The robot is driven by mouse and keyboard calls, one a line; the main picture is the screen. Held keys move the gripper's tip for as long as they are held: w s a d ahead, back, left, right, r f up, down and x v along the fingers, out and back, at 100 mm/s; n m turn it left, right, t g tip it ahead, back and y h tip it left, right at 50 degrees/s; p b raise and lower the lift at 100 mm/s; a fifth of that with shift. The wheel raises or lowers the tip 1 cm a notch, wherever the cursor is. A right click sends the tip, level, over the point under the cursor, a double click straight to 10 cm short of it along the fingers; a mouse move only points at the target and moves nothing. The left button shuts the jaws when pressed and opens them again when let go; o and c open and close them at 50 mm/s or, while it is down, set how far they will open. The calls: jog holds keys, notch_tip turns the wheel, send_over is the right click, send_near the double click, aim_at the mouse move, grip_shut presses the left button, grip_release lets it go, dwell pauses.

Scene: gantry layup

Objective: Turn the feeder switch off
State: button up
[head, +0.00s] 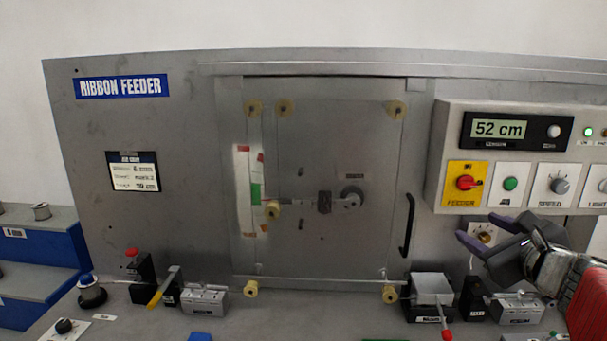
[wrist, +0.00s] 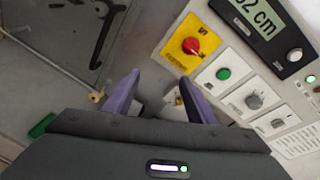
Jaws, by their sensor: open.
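The feeder switch (head: 466,183) is a red rotary knob on a yellow plate, at the left end of the grey control panel (head: 441,140). In the wrist view the red knob (wrist: 191,46) shows above and right of my fingers, its yellow plate (wrist: 180,60) around it. The panel display (head: 499,129) reads 52 cm. My gripper (head: 474,232) is open and empty, below the switch and apart from it. In the wrist view its two purple fingers (wrist: 158,92) stand apart with nothing between them held. The exact angle of the knob is hard to tell.
A green button (head: 510,184) and a speed dial (head: 560,186) sit right of the switch. A black door handle (head: 407,226) stands out left of my gripper. A small metal box (head: 432,290) and other parts stand on the bench below.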

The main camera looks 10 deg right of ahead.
jog(key=r+m, duration=0.1)
jog(key=m, duration=0.1)
jog(key=s+d+r+m+t+h, duration=0.1)
jog(key=m, duration=0.1)
jog(key=d+r+m+t, duration=0.1)
jog(key=r+m, duration=0.1)
jog(key=shift+s+d+h, duration=0.25)
jog(key=shift+s+h, duration=0.1)
jog(key=shift+h, duration=0.05)
